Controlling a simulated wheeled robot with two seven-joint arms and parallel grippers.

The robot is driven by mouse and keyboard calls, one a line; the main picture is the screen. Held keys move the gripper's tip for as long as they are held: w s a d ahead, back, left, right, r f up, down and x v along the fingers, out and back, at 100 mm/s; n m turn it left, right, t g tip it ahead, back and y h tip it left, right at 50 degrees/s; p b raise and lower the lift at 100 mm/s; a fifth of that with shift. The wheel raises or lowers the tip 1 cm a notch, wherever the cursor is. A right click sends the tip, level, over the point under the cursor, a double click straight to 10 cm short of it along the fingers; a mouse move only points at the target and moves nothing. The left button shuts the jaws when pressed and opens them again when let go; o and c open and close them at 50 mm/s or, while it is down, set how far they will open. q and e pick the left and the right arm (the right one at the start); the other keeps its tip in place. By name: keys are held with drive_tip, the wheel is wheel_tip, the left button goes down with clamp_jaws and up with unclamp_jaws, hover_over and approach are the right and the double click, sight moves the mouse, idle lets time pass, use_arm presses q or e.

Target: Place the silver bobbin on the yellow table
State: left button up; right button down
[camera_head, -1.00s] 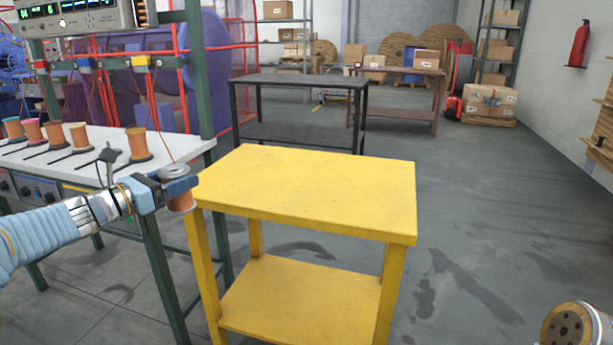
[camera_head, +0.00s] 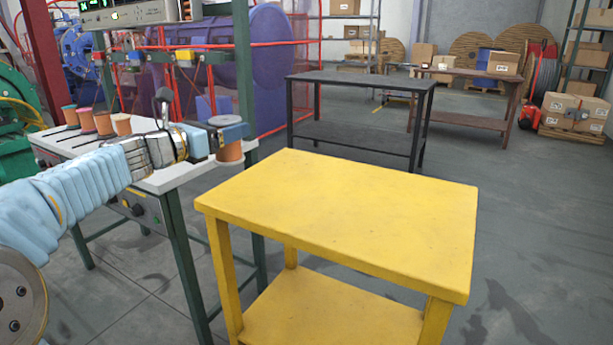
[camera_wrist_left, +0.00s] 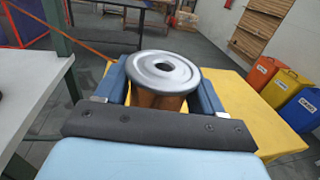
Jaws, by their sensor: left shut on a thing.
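The silver bobbin (camera_wrist_left: 165,72) has a silver round top flange with a centre hole and a copper-coloured winding below it. My left gripper (camera_head: 229,135) is shut on it and holds it upright. In the head view the bobbin (camera_head: 229,151) hangs beside the rear left corner of the yellow table (camera_head: 350,205), near the white bench edge. In the left wrist view both fingers (camera_wrist_left: 165,80) flank the bobbin, with the yellow table (camera_wrist_left: 245,110) beneath and beyond it. The yellow tabletop is bare. My right gripper is not in view.
A black table (camera_head: 360,85) and a brown table (camera_head: 480,80) stand behind. The wrist view shows coloured bins (camera_wrist_left: 285,88) past the yellow table. Grey floor is open at right.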

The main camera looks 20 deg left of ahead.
use_arm(q)
drive_tip(key=w+d+f+b, duration=0.1)
drive_tip(key=w+d+f, duration=0.1)
drive_tip(key=w+f, duration=0.1)
drive_tip(key=w+d+f+b, duration=0.1)
drive_tip(key=w+d+f, duration=0.1)
drive_tip(key=w+f, duration=0.1)
drive_tip(key=w+d+f+b, duration=0.1)
drive_tip(key=w+d+f, duration=0.1)
drive_tip(key=w+f, duration=0.1)
drive_tip(key=shift+w+d+f, duration=0.1)
drive_tip(key=shift+d+f, duration=0.05)
drive_tip(key=shift+f, duration=1.2)
drive_tip(key=o, duration=1.2)
drive_tip(key=shift+f+b, duration=0.15)
drive_tip(key=shift+b, duration=0.2)
drive_tip(key=o, duration=0.4)
drive_tip(key=shift+o, duration=0.2)
